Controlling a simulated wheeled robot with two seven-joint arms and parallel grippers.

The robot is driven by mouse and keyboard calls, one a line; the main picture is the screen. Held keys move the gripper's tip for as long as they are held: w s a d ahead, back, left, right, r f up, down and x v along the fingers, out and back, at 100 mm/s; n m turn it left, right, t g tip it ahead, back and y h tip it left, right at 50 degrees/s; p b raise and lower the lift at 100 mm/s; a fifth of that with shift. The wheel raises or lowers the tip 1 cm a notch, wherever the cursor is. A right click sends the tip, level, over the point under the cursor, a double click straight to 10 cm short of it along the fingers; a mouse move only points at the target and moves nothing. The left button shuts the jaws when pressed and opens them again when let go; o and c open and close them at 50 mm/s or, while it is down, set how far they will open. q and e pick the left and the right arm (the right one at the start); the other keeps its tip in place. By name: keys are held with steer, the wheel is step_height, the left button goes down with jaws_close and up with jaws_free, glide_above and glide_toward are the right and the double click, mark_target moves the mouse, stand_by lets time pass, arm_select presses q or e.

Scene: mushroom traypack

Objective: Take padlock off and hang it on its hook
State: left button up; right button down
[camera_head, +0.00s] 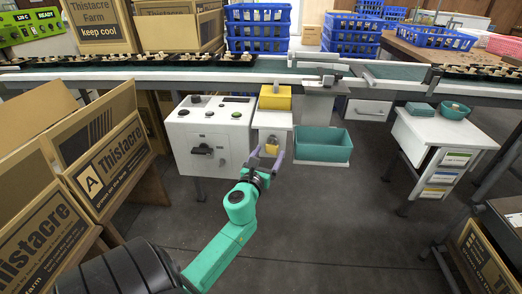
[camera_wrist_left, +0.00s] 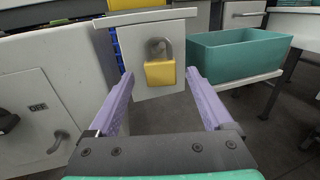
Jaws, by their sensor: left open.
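The padlock has a yellow body (camera_wrist_left: 160,73) and a grey shackle. It hangs upright on the front of a small white panel (camera_wrist_left: 140,38); what the shackle passes through is too small to tell. In the head view the padlock (camera_head: 271,147) shows partly behind my left gripper (camera_head: 267,156). My left gripper's purple fingers are open and empty. In the left wrist view they point at the padlock, one to each side of it, and I see no contact. I cannot make out a separate free hook. My right gripper is out of view.
A white control box (camera_head: 208,141) with a black handle stands left of the padlock. A teal bin (camera_head: 323,146) is at its right, and a yellow bin (camera_head: 275,97) is above it. The conveyor (camera_head: 170,73) runs behind. Cardboard boxes (camera_head: 110,155) stand at left. The floor in front is clear.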

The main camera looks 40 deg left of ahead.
arm_select(q)
steer(key=b+v, duration=0.2)
steer(key=v, duration=1.1)
steer(key=shift+d+b, duration=0.2)
steer(key=shift+b, duration=0.15)
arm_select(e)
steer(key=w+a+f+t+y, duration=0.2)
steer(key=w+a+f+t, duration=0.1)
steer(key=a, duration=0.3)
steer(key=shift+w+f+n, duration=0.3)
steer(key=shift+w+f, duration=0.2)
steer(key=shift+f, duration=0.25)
arm_select(q)
steer(key=shift+s, duration=0.15)
